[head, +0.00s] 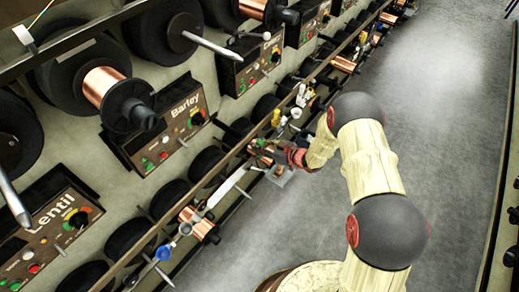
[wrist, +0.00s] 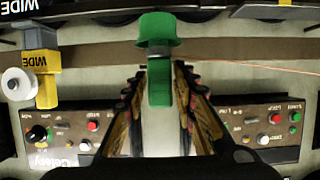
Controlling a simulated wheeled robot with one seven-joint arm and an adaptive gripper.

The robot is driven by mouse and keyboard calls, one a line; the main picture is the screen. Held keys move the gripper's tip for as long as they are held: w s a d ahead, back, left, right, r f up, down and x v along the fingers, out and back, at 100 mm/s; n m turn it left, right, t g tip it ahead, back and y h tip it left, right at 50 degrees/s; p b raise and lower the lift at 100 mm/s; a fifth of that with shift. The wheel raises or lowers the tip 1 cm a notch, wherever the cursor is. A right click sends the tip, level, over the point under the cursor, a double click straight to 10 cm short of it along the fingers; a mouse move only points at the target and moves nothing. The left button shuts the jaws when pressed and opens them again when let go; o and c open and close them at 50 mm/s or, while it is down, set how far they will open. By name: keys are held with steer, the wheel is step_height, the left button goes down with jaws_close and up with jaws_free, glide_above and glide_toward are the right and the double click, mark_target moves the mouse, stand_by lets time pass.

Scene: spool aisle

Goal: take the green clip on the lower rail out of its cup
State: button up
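The green clip (wrist: 160,86) is in the middle of the wrist view, its narrow green body between my two fingers. I cannot tell which part is the cup. In the head view my gripper (head: 272,152) is at the lower rail (head: 232,165), and the clip is too small to make out clearly.
Control panels (wrist: 62,128) flank the fingers. In the head view copper spools (head: 104,86) and spindles (head: 212,47) jut from the wall. The aisle floor (head: 440,110) is clear.

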mark_target(259, 141)
steer(key=c, duration=0.6)
jaws_close()
steer(key=shift+r, duration=0.55)
step_height(259, 141, up, 2)
steer(key=shift+r+p, duration=0.2)
steer(key=shift+p, duration=0.45)
steer(key=s+d+r+p, duration=0.5)
steer(key=s+d+r, duration=0.2)
steer(key=s, duration=0.5)
steer(key=shift+d+r, duration=0.2)
steer(key=shift+r, duration=1.05)
